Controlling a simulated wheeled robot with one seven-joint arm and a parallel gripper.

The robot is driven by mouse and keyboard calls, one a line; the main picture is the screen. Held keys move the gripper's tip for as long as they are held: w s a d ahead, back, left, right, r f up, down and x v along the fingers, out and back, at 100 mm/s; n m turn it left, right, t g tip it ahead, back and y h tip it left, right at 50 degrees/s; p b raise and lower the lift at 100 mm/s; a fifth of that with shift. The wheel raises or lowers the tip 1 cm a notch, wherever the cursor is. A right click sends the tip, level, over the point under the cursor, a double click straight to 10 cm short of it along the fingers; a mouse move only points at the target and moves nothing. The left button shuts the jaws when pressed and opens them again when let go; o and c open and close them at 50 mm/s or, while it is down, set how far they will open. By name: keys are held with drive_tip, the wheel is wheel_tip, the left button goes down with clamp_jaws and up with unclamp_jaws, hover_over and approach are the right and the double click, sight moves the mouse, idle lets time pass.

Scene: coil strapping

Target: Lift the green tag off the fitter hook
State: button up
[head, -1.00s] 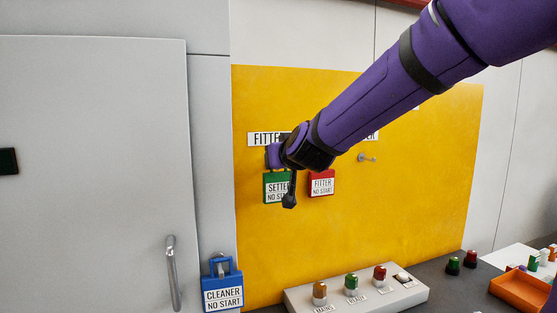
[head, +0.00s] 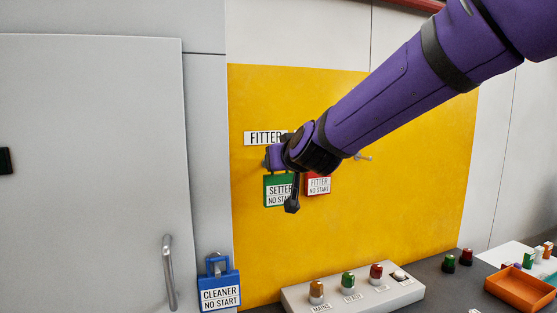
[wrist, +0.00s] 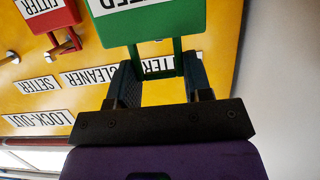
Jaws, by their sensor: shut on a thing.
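The green tag (head: 278,191), lettered SETTER NO START, is in front of the yellow board under the FITTER label (head: 263,138). My gripper (wrist: 160,75) is shut on the green tag's handle; in the wrist view the green tag (wrist: 150,24) extends upward from between the fingers. In the head view my gripper's wrist covers the handle top and part of the tag's right side. The fitter hook is hidden, so I cannot tell whether the handle is clear of it.
A red tag (head: 318,184) hangs close to the right of the green one. A bare hook (head: 363,157) is farther right. A blue CLEANER tag (head: 219,290) hangs low left by a door handle (head: 168,272). A grey button box (head: 352,294) and orange tray (head: 520,284) are below.

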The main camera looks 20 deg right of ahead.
drive_tip(key=s, duration=0.3)
drive_tip(key=shift+s, duration=0.1)
drive_tip(key=shift+s, duration=0.1)
idle(0.6)
